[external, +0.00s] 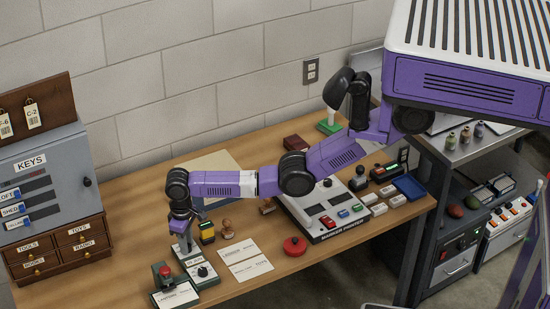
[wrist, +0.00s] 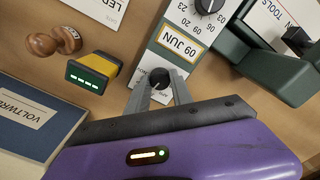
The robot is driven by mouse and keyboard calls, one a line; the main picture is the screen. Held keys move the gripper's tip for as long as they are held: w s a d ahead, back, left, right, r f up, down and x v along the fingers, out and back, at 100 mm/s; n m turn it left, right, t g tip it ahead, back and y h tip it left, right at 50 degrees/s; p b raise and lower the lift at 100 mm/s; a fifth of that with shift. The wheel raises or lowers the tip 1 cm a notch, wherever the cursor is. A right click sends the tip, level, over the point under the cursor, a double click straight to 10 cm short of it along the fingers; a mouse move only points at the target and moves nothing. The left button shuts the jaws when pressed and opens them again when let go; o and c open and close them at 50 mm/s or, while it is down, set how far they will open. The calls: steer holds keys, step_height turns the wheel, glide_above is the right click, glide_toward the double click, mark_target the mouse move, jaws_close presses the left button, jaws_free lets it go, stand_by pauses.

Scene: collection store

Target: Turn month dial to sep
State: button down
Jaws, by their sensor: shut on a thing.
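The date device is a pale panel (external: 206,279) on the wooden table, near its front left. In the wrist view the panel (wrist: 150,62) has a yellow-framed window (wrist: 180,43) reading "09 JUN". A black dial (wrist: 208,4) ringed with numbers such as 20 and 23 sits beyond the window. The month dial is a round black knob (wrist: 160,77) on the near side of the window. My gripper (wrist: 159,82) is shut on this knob, one grey finger on each side. In the external view my gripper (external: 183,238) points down at the device's far end.
A yellow-and-black device (wrist: 92,73) with a green display and wooden stamps (wrist: 55,40) stand left of the panel in the wrist view. A dark green box (wrist: 265,62) is close on the right. White cards (external: 245,260) lie beside the device.

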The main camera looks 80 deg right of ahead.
steer(key=m, duration=0.5)
steer(key=shift+r, duration=0.1)
steer(key=shift+m, duration=0.3)
stand_by(0.4)
steer(key=c, duration=1.1)
jaws_free()
step_height(320, 180, up, 8)
steer(key=shift+f, duration=0.1)
